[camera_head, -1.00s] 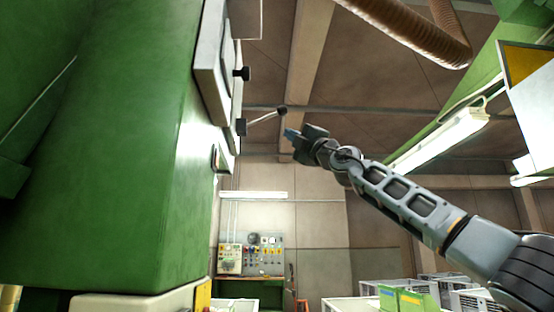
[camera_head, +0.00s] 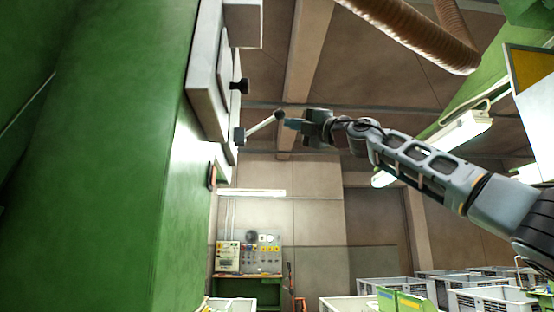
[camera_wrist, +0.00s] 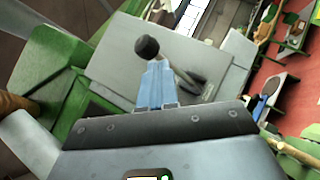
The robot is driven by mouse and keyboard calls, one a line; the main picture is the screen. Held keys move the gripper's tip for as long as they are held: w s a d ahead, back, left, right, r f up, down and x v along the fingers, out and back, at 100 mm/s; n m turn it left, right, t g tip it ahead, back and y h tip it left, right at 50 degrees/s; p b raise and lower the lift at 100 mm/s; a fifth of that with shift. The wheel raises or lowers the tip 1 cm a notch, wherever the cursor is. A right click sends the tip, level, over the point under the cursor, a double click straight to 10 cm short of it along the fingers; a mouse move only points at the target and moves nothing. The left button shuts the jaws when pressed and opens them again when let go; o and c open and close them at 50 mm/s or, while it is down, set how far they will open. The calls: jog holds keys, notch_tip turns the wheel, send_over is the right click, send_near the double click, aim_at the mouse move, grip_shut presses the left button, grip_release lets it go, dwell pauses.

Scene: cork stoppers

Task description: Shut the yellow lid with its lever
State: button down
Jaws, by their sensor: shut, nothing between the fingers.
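The lever (camera_head: 260,126) is a light rod with a dark round knob (camera_head: 280,116), sticking out to the right from the grey side panel of the green machine. In the wrist view, the lever rod (camera_wrist: 184,76) runs down right from the dark knob (camera_wrist: 146,47), just beyond my fingertips. My gripper (camera_head: 290,124) is shut and empty, with blue fingers pointing left beside the knob. I cannot tell whether they touch it. In the wrist view, the shut fingers (camera_wrist: 157,80) partly cover the area below the knob. I cannot make out a yellow lid.
The green machine (camera_head: 110,170) fills the left side. Its grey panel (camera_head: 207,75) carries another black knob (camera_head: 240,86). A brown hose (camera_head: 410,35) hangs above my arm. Several grey crates (camera_head: 480,300) stand low at the right. Open air surrounds my gripper on the right.

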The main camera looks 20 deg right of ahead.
aim_at(280, 111)
jog(key=shift+w+a+r+p, duration=0.1)
jog(key=shift+a+r+p, duration=0.1)
jog(key=shift+r+p, duration=0.45)
jog(key=shift+w+a+r+p, duration=0.1)
jog(key=shift+a+r+p, duration=0.15)
jog(key=shift+r, duration=0.75)
